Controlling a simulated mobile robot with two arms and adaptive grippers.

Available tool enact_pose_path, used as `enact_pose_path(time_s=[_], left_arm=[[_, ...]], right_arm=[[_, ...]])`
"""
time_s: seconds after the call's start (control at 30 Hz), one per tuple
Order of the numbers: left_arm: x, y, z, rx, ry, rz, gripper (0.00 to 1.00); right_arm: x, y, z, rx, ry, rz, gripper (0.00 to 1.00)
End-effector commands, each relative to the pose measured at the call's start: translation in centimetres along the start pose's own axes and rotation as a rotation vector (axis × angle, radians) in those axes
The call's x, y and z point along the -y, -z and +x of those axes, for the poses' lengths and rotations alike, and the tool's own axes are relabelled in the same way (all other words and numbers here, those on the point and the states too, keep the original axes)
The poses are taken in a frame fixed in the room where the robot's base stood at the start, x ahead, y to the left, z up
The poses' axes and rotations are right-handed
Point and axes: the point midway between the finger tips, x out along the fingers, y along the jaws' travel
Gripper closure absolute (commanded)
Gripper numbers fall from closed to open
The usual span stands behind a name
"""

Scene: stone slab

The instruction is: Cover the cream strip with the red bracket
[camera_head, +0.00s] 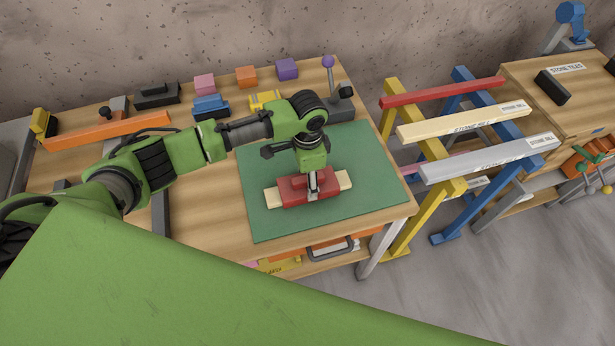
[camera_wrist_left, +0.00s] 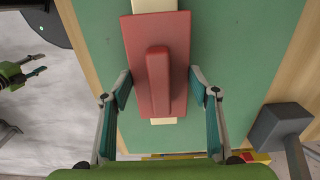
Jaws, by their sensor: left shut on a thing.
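The red bracket (camera_head: 293,190), a flat plate with a raised rib, lies across the middle of the cream strip (camera_head: 345,180) on the green mat (camera_head: 265,222). Both ends of the strip stick out from under it. In the left wrist view the bracket (camera_wrist_left: 140,65) and strip (camera_wrist_left: 154,6) run roughly in line. I cannot tell if the plate rests fully on the strip. My right gripper (camera_wrist_left: 36,66) shows small at the left, apart and open.
Pink (camera_head: 205,84), orange (camera_head: 246,76) and purple (camera_head: 287,69) blocks stand along the back of the wooden bench. An orange bar (camera_head: 108,131) lies at the left. A rack with red, cream and grey bars (camera_head: 488,159) stands right of the bench.

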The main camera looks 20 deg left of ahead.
Motion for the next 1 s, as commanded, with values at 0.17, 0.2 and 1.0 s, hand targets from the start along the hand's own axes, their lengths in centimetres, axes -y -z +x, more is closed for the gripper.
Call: enact_pose_path(time_s=[0.17,0.2,1.0], left_arm=[[0.0,0.0,0.4,0.0,0.0,0.0,0.66],[0.0,0.0,0.4,0.0,0.0,0.0,0.37],[0.1,0.1,-6.4,-0.004,0.003,0.001,0.26]], right_arm=[[0.0,0.0,0.2,0.0,0.0,0.0,0.63],[0.0,0.0,0.2,0.0,0.0,0.0,0.63],[-0.2,-0.1,0.2,0.001,-0.002,-0.001,0.63]])
